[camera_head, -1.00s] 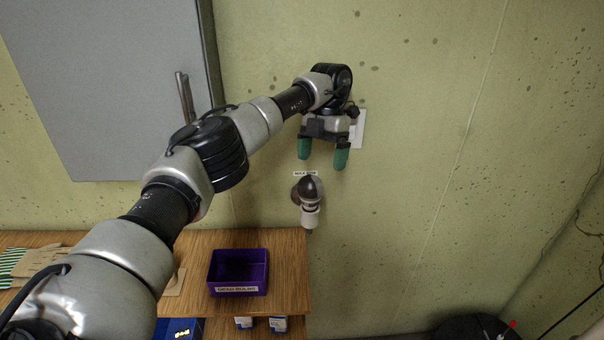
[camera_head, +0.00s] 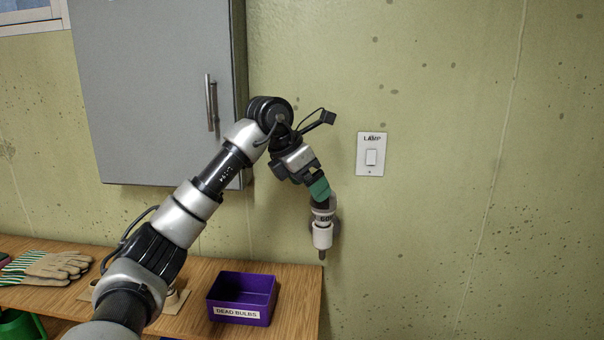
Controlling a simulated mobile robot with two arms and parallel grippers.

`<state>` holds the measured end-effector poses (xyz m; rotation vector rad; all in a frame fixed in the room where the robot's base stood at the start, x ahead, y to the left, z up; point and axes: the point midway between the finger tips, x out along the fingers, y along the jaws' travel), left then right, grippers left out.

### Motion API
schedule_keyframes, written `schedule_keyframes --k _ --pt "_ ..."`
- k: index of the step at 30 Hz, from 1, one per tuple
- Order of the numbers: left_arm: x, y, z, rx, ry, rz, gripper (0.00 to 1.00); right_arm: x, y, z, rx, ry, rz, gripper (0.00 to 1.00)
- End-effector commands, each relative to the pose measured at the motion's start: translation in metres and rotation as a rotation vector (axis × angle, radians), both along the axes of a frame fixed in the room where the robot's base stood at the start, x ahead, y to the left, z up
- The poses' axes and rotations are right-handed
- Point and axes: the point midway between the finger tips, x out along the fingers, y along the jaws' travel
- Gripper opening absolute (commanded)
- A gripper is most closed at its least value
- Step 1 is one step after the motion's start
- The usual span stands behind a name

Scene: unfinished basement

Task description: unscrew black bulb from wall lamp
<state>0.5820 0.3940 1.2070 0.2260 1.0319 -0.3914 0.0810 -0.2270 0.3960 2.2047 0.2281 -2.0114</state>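The wall lamp is a white socket (camera_head: 322,236) on the wall, just above the right end of the wooden bench. The black bulb (camera_head: 323,206) sits upright in it, with a pale neck marking showing. Its upper part is hidden by the green fingertips. My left gripper (camera_head: 319,189) points down at the bulb from above, its green fingers overlapping the bulb's top. I see the fingers edge-on, so I cannot tell whether they are closed on the glass. My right gripper is not in view.
A purple bin (camera_head: 241,314) labelled DEAD BULBS stands on the wooden bench (camera_head: 292,300). Work gloves (camera_head: 55,267) lie at the left. A grey cabinet (camera_head: 150,90) hangs behind my arm. A switch plate (camera_head: 371,155) labelled LAMP is at upper right; the wall beyond is clear.

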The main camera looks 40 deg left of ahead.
Motion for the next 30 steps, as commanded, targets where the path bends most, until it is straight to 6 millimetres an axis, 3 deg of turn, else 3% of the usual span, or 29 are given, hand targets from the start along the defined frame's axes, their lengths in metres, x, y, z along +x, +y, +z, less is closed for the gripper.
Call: schedule_keyframes --k 9,23,30 --pt "0.023 -0.011 -0.046 0.0 0.003 -0.001 0.91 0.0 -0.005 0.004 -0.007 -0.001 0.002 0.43" --pt "0.03 -0.014 -0.058 0.0 0.001 0.0 0.91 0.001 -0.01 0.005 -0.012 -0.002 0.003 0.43" --pt "0.03 -0.014 -0.058 0.0 0.001 0.0 0.57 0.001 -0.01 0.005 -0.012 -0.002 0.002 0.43"
